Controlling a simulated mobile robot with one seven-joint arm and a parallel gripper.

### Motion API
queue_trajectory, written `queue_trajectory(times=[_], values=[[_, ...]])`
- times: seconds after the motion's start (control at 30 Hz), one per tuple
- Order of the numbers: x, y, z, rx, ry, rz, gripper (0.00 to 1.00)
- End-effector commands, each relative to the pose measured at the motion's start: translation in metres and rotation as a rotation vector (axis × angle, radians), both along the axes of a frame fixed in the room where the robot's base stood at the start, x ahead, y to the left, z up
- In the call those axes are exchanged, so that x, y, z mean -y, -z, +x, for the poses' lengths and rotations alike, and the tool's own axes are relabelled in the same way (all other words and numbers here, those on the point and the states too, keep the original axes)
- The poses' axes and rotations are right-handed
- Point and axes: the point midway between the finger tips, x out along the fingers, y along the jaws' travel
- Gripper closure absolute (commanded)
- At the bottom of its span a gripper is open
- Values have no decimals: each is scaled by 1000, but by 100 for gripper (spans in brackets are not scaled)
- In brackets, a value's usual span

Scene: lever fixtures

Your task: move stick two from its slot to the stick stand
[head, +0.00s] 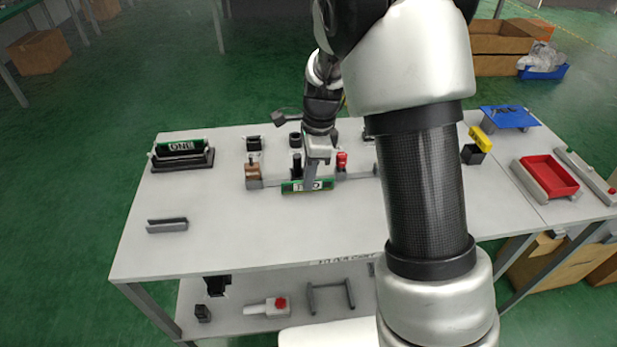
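A green stick (295,187) with a white label is at the middle of the table, by the front of a row of fixtures. My gripper (309,182) is over this stick, and one finger crosses in front of its label. I cannot tell whether the fingers are closed on it or whether the stick is lifted. A small grey slotted block (167,225) at the front left looks empty. I cannot tell which of these is the stick stand.
The row beside my gripper holds a brown-and-grey fixture (253,172), a red-topped piece (342,160) and dark posts. A yellow-and-black block (478,145), a red tray (549,174) and a blue panel (508,117) lie to the right. The table's left front is mostly clear.

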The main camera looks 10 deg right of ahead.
Motion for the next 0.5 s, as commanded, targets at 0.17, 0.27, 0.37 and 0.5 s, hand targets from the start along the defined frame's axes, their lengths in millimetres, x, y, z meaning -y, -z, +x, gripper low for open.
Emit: queue_trajectory(times=[0.17, 0.27, 0.37, 0.5], values=[[0, 3, 0, 0, 0, 0, 91], [0, 3, 0, 0, 0, 0, 89], [0, 3, 0, 0, 0, 0, 89], [0, 0, 0, 0, 0, 0, 89]])
